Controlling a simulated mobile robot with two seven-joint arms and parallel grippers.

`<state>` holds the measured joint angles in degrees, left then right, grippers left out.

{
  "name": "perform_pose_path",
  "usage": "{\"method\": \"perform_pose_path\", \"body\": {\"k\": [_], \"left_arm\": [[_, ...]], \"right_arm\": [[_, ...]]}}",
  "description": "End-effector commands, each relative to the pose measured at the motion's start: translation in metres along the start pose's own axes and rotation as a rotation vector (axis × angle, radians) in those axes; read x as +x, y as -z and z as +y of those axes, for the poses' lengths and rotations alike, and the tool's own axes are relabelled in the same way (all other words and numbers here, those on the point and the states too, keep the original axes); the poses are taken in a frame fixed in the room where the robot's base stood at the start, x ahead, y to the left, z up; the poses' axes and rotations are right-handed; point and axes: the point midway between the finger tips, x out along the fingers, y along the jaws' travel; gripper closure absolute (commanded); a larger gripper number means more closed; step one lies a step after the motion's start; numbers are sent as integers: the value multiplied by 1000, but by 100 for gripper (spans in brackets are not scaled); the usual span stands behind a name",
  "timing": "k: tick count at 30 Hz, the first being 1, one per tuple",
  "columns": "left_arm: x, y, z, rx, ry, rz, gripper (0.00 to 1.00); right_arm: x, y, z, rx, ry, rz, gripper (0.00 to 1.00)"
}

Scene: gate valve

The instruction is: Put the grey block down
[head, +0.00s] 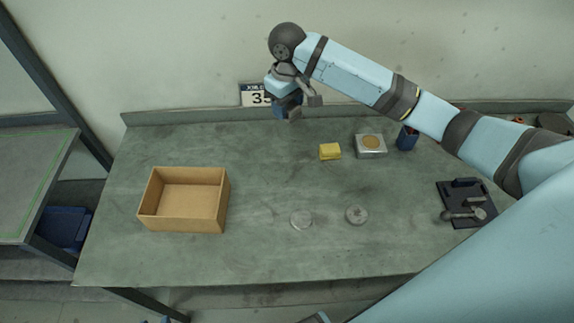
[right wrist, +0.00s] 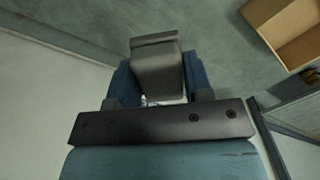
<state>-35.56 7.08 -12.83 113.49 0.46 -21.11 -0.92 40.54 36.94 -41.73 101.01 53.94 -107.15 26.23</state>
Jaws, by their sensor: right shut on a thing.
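My right gripper (head: 288,106) is above the back of the workbench, in front of the wall. In the right wrist view its blue fingers (right wrist: 201,80) are shut on the grey block (right wrist: 157,72), which sticks out between them. In the head view the block is small and partly hidden by the gripper, and it appears held clear of the bench. My left gripper cannot be made out in the head view.
An open cardboard box (head: 147,214) stands at the left of the bench (head: 260,255). A yellow block (head: 330,152), silver box (head: 371,153) and blue cup (head: 407,138) are at the back.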

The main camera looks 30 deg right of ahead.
Motion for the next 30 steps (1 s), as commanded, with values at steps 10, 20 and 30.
{"method": "perform_pose_path", "body": {"k": [10, 20, 30], "left_arm": [[2, 4, -1, 21, -10, 11, 57], [-1, 8, -2, 17, -3, 14, 57], [-2, 3, -4, 17, 0, 3, 57]], "right_arm": [[59, 15, 15, -65, 4, -4, 73], [142, 16, 14, -64, 4, -1, 73], [174, 16, 14, -64, 3, 0, 73]]}}
